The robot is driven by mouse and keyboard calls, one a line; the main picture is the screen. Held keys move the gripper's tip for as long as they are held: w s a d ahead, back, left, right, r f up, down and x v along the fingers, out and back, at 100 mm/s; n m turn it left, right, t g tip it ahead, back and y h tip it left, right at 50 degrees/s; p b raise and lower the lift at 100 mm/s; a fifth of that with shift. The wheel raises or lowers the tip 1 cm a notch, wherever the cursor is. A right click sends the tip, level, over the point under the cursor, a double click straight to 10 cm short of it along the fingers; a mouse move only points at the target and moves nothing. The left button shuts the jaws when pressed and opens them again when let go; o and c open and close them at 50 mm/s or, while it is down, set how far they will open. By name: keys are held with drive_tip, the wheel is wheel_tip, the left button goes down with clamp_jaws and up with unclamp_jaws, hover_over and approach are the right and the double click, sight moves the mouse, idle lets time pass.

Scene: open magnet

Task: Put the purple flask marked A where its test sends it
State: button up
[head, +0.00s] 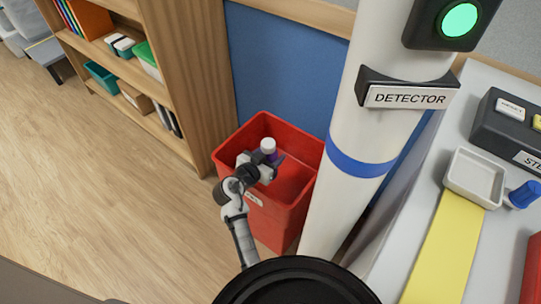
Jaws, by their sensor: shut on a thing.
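The purple flask (273,157) with a white cap is held upright in my gripper (266,163), over the open top of a red bin (305,180). Its lower part is hidden by the jaws, and no letter can be read on it. My gripper is shut on the flask. The bin has a small white label on its front, too small to read. A white post (365,125) carries a sign reading "DETECTOR" (410,97) and a lit green lamp (460,20) above it.
A wooden bookshelf (185,70) stands left of the bin. At right, a counter holds an empty pale tray (475,177), a yellow strip (437,245), a blue object (524,194), a dark button box (510,130) and a red object (532,275). The wooden floor at left is clear.

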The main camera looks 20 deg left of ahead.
drive_tip(key=shift+f, duration=0.2)
drive_tip(key=shift+f+b, duration=0.35)
drive_tip(key=shift+b, duration=0.15)
